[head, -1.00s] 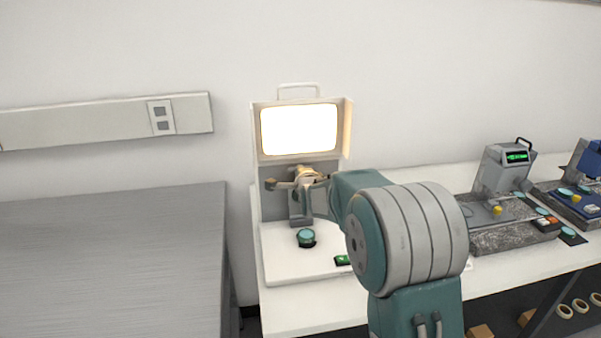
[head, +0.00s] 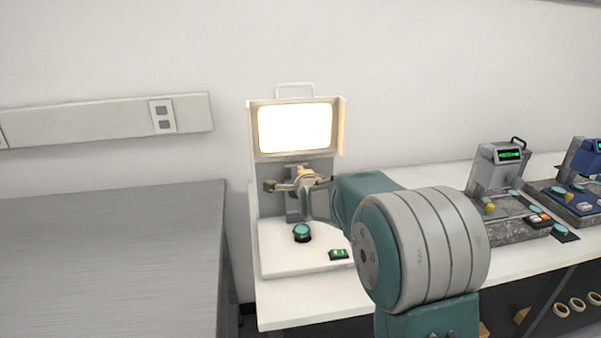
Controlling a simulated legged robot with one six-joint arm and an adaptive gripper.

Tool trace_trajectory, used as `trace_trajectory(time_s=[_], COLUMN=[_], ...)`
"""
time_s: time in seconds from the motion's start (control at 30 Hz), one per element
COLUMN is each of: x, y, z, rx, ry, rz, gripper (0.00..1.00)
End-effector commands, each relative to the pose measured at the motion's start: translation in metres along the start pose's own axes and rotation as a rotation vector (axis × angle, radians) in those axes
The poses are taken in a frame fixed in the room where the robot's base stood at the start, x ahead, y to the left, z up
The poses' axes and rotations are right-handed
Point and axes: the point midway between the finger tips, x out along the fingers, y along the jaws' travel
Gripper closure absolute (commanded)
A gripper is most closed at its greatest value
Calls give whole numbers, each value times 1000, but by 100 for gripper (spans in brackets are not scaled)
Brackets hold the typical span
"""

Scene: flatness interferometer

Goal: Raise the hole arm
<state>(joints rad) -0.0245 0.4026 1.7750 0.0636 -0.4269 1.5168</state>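The flatness interferometer (head: 263,235) is a cream cabinet with a bright lit screen (head: 295,128) on the white bench. Below the screen, a small arm with a dark-tipped knob (head: 270,186) sticks out to the left; it looks like the hole arm. A tan round part (head: 305,174) sits at its right end. My gripper (head: 306,190) is right at this arm, in front of the grey column. My own arm hides much of it, so I cannot tell whether its fingers are open, shut or touching the hole arm.
A teal round piece on a dark base (head: 302,231) and a green switch (head: 339,254) are on the interferometer's base. Gauge stands (head: 496,170) are on the bench at right. A bare grey table (head: 110,250) stands at left, with a gap between.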

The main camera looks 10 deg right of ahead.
Motion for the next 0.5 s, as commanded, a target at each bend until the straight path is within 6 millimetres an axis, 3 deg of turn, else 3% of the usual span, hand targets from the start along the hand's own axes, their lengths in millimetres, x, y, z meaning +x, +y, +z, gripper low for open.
trace_trajectory(time_s=[0.5], x=[-71], y=[-9], z=[0], rx=[1], ry=[0], rz=[-2], gripper=[100])
